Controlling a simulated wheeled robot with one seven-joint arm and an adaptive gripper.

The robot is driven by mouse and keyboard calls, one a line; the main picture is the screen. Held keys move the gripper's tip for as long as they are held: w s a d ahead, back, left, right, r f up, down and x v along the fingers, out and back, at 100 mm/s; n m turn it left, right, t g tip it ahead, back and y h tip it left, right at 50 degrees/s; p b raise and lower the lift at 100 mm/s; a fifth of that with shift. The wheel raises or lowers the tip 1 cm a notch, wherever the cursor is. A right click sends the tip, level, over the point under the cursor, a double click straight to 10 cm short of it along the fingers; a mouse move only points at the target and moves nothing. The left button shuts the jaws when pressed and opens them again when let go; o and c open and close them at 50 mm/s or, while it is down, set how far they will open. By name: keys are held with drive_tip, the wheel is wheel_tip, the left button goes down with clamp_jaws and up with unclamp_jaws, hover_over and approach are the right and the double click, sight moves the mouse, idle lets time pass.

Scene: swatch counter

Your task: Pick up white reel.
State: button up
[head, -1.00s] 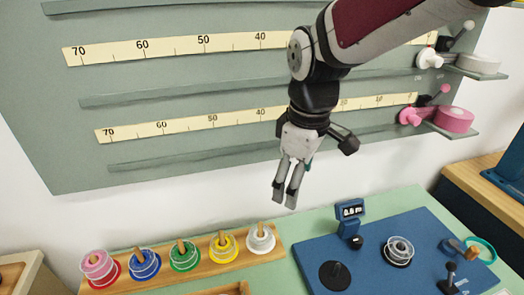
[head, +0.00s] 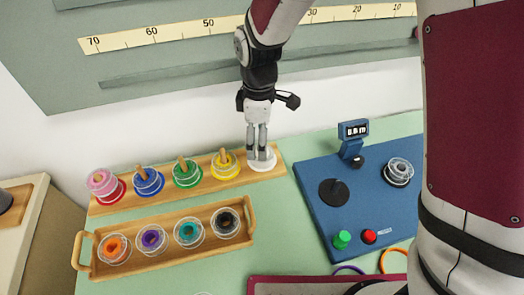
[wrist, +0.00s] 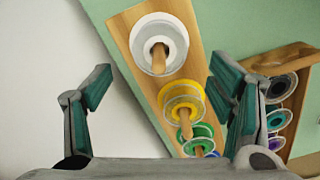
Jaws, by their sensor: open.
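The white reel (head: 262,163) sits on a peg at the right end of the wooden peg rack, partly hidden by my fingers in the head view. In the wrist view the white reel (wrist: 146,38) shows whole, with the wooden peg through its middle. My gripper (head: 257,152) points down over the white reel, its fingertips close to it. In the wrist view my gripper (wrist: 164,85) has its two fingers wide apart, with nothing held between them. Whether the fingers touch the reel cannot be told.
The yellow reel (head: 225,166) is the neighbour on the rack (head: 205,190), with green, blue and pink reels further left. A handled wooden tray (head: 165,269) of several reels lies in front. A blue winding station (head: 320,205) stands to the right.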

drive_tip(key=shift+d+f, duration=0.1)
drive_tip(key=shift+f, duration=2.65)
drive_tip(key=c, duration=1.2)
